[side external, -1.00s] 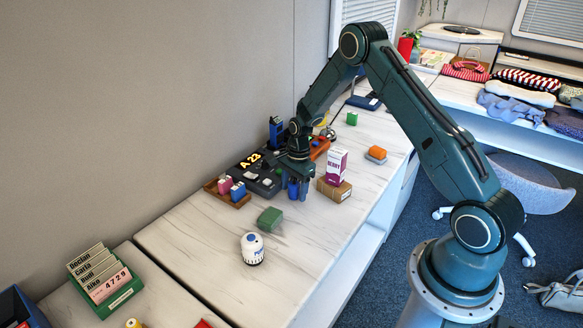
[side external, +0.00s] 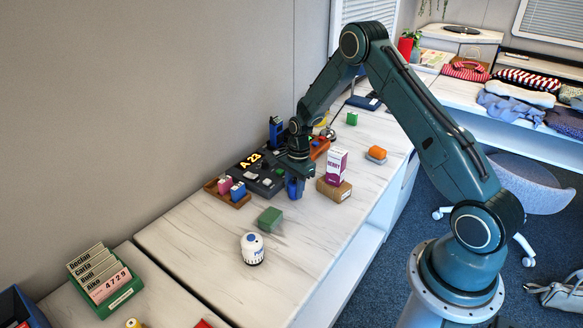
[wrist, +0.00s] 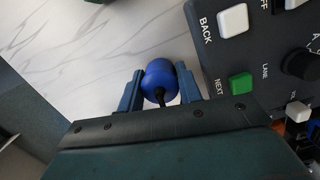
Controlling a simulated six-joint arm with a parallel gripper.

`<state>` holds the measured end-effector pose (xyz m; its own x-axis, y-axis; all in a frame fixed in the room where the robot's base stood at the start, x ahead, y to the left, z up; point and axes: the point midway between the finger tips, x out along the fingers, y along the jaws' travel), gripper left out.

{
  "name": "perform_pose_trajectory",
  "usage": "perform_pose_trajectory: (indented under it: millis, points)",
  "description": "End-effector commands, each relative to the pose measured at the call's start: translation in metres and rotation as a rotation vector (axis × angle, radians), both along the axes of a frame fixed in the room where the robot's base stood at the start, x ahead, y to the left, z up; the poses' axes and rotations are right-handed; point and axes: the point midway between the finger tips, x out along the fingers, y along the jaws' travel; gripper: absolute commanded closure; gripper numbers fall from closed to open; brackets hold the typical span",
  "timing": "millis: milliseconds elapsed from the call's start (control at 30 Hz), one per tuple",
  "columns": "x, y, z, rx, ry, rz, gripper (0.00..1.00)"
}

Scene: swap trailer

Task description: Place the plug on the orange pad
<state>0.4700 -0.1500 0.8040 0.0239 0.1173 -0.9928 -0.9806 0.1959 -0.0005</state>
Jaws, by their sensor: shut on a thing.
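A blue round-topped piece with a dark stem, which I take for the plug (wrist: 160,78), is between my gripper's fingers (wrist: 160,88) in the wrist view. My gripper is shut on it. In the side view my gripper (side external: 295,186) is low over the white marbled counter, just right of the dark console, and the blue plug shows between the fingers. I cannot tell whether it touches the counter. An orange block on a grey base (side external: 376,153) sits at the right of the counter. Another orange piece (side external: 319,148) lies behind my gripper, partly hidden. I cannot tell which is the pad.
The dark console (side external: 262,185) with buttons is close on the left. A white-and-purple carton on a brown box (side external: 333,190) stands close on the right. A green block (side external: 270,218) and a white-and-blue container (side external: 252,248) stand nearer. The counter right of these is clear.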

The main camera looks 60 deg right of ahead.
Motion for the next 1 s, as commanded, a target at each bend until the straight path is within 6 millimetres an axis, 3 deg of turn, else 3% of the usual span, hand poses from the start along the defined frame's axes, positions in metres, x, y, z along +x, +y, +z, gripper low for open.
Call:
perform_pose_trajectory:
  millis: [367, 1000]
  points:
    - [0.001, 0.0, 0.034, -0.001, -0.003, 0.0, 0.91]
    - [0.001, -0.001, 0.164, 0.0, -0.004, 0.001, 0.91]
